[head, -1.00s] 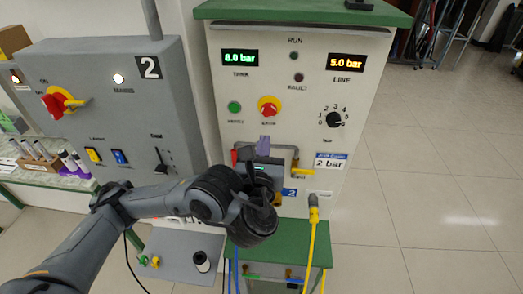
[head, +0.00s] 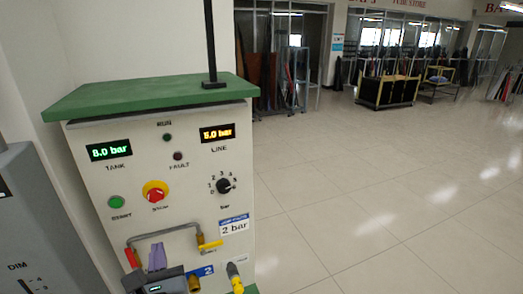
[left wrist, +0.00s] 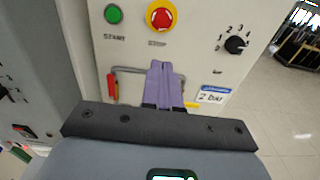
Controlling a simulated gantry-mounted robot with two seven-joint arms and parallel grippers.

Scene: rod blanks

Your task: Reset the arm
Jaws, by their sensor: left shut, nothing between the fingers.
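My left gripper (head: 157,258) shows at the bottom of the head view, with its purple fingers shut and empty in front of the white panel. The purple fingers of my left gripper (left wrist: 164,84) point at the panel in the left wrist view, below the red stop button (left wrist: 160,15). A grey pipe (head: 165,233) with a red part (head: 131,257) at its left and a yellow lever (head: 210,245) at its right runs behind the fingers. I cannot tell whether the fingers touch it. My right gripper is not in view.
The panel cabinet has a green top (head: 150,95), a tank display (head: 109,151), a line display (head: 217,133) and a black knob (head: 223,185). A grey box (head: 30,230) stands at the left. Open tiled floor (head: 370,190) lies to the right.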

